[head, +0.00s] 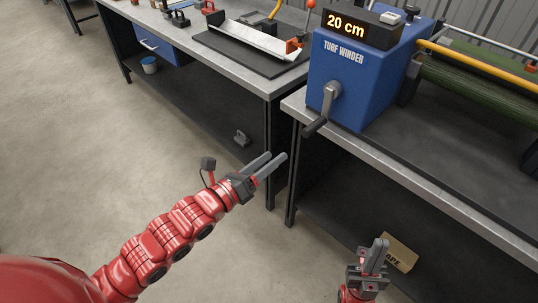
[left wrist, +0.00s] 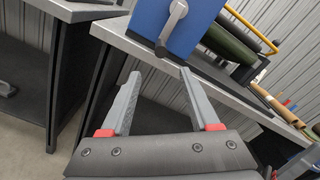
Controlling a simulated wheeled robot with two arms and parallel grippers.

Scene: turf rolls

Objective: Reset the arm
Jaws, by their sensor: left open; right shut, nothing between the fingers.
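My left gripper (head: 271,163) is open and empty. In the head view it hangs in the air in front of the gap between the two benches, below and left of the turf winder's crank (head: 324,110). In the left wrist view its two grey fingers (left wrist: 158,95) are spread apart with nothing between them. My right gripper (head: 379,249) is shut and empty, low at the bottom right of the head view, in front of the right bench. The blue turf winder (head: 350,82) stands on the right bench and its display reads 20 cm.
The right bench (head: 440,212) and left bench (head: 258,83) have grey metal edges close to my left gripper. A cardboard box (head: 402,253) lies under the right bench. A green roll (head: 460,85) sits beside the winder. Open floor (head: 110,150) lies at the left.

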